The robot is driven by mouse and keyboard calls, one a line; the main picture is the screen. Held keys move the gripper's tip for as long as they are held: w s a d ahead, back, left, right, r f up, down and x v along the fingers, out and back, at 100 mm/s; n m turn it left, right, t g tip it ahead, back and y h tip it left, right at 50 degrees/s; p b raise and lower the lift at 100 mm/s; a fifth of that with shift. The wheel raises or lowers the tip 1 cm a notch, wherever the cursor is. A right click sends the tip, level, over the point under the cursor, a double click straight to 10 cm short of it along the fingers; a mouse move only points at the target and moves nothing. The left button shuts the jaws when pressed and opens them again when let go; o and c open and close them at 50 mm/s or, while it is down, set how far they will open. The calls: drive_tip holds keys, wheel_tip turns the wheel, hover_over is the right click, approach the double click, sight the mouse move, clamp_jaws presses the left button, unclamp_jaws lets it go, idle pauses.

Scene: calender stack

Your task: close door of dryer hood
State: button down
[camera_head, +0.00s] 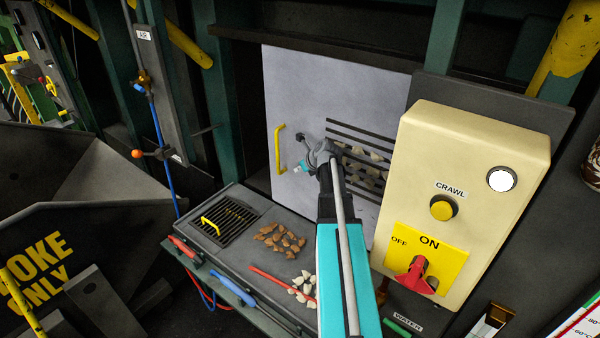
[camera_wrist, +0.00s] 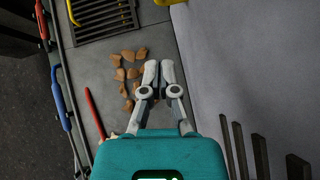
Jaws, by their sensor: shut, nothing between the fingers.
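The dryer hood door is a light grey panel (camera_head: 310,85) with dark horizontal slots at its lower right, and pale chunks show through them. A yellow handle (camera_head: 279,150) stands on its left side. A dark gap lies beside the door's left edge; I cannot tell exactly how far the door stands open. In the wrist view the panel (camera_wrist: 235,50) fills the right side, and a bit of the handle (camera_wrist: 168,2) shows at the top. My gripper (camera_head: 298,169) is shut and empty, in front of the door, right of the handle and apart from it. Its fingers (camera_wrist: 159,68) also show in the wrist view.
A grey ledge (camera_head: 240,258) below the door carries a grate (camera_head: 224,222), brown chunks (camera_head: 281,240) and pale chunks (camera_head: 303,285). Red and blue handles line its front. A cream control box (camera_head: 470,170) stands close to the right of my arm. Dark bins stand left.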

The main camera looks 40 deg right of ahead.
sight(280, 171)
drive_tip(key=shift+w+a+f+b, duration=0.1)
drive_tip(key=shift+w+f+b, duration=0.65)
drive_tip(key=shift+w, duration=0.75)
drive_tip(key=shift+w+a+f+b, duration=0.15)
drive_tip(key=shift+w+f+b, duration=0.65)
drive_tip(key=shift+w, duration=0.65)
drive_tip(key=shift+w+a+f+b, duration=0.1)
drive_tip(key=shift+w+f+b, duration=0.65)
drive_tip(key=shift+w, duration=0.75)
drive_tip(key=shift+f, duration=0.15)
